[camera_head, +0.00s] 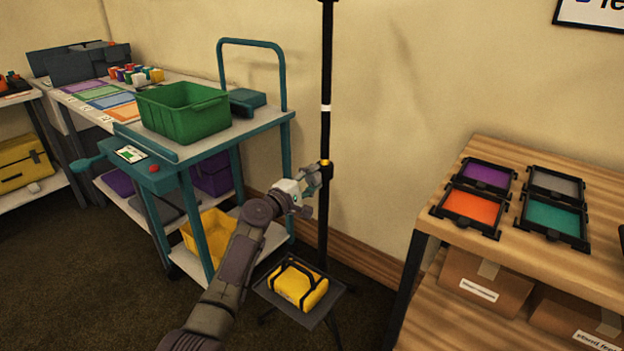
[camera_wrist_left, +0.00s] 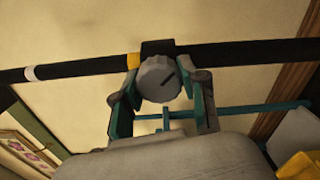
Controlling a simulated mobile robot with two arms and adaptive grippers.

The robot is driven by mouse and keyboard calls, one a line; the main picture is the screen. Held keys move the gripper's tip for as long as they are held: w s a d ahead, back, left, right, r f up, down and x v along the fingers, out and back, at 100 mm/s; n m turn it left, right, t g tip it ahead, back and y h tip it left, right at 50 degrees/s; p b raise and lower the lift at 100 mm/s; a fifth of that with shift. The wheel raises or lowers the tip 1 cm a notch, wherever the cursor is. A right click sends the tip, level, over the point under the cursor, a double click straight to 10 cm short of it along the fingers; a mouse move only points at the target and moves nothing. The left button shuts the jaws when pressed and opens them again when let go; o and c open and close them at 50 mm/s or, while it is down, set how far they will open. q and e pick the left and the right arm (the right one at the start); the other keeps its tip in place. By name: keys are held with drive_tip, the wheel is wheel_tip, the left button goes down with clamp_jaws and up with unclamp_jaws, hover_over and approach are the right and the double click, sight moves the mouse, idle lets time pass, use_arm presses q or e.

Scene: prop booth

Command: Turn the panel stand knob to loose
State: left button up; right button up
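The panel stand is a tall black pole (camera_head: 326,130) with a white band and a yellow ring. Its round grey knob (camera_wrist_left: 160,80) sits on a black collar and carries a dark pointer line, tilted in the left wrist view. My left gripper (camera_head: 318,185) is at the pole, at collar height. In the left wrist view its two fingers (camera_wrist_left: 166,88) stand on either side of the knob, open, with a gap visible at the right finger; contact at the left finger is unclear. In the head view the knob is largely hidden by the gripper. My right gripper is out of view.
A teal cart (camera_head: 165,180) with a green bin (camera_head: 183,110) stands left of the pole. A yellow bag (camera_head: 298,286) lies on a dark tray (camera_head: 322,312) at the pole's foot. A wooden shelf (camera_head: 570,180) with framed colour panels stands right. The wall is close behind.

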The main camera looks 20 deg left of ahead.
use_arm(q)
drive_tip(key=o, duration=0.4)
drive_tip(key=v, duration=1.2)
drive_tip(key=shift+f, duration=0.1)
